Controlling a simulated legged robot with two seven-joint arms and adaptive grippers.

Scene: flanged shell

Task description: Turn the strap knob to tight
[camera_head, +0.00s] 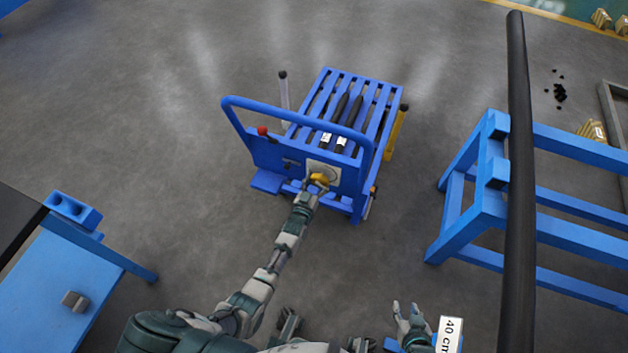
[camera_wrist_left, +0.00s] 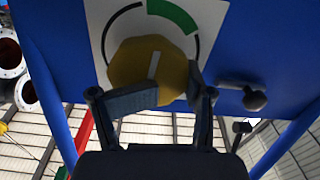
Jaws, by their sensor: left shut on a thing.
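The strap knob (camera_wrist_left: 150,72) is yellow with a white line, on a white dial plate (camera_wrist_left: 100,15) with black arcs and a green arc (camera_wrist_left: 172,14) at upper right. The line stands nearly upright in the left wrist view, its upper end leaning slightly right, toward the green arc. In the head view the knob (camera_head: 320,179) is on the near blue panel of the cart (camera_head: 265,150). My left gripper (camera_wrist_left: 165,98) is shut on the knob, its fingers at the lower edge. My right gripper (camera_head: 406,310) is at bottom centre with its fingers apart, empty.
The cart carries dark rods (camera_head: 335,120) on its slatted top, and has a red-tipped lever (camera_head: 263,131) and a blue hoop handle (camera_head: 300,106). A blue frame (camera_head: 480,190) and a long dark pole (camera_head: 517,150) stand right. A blue table (camera_head: 60,280) is left. Floor around the cart is clear.

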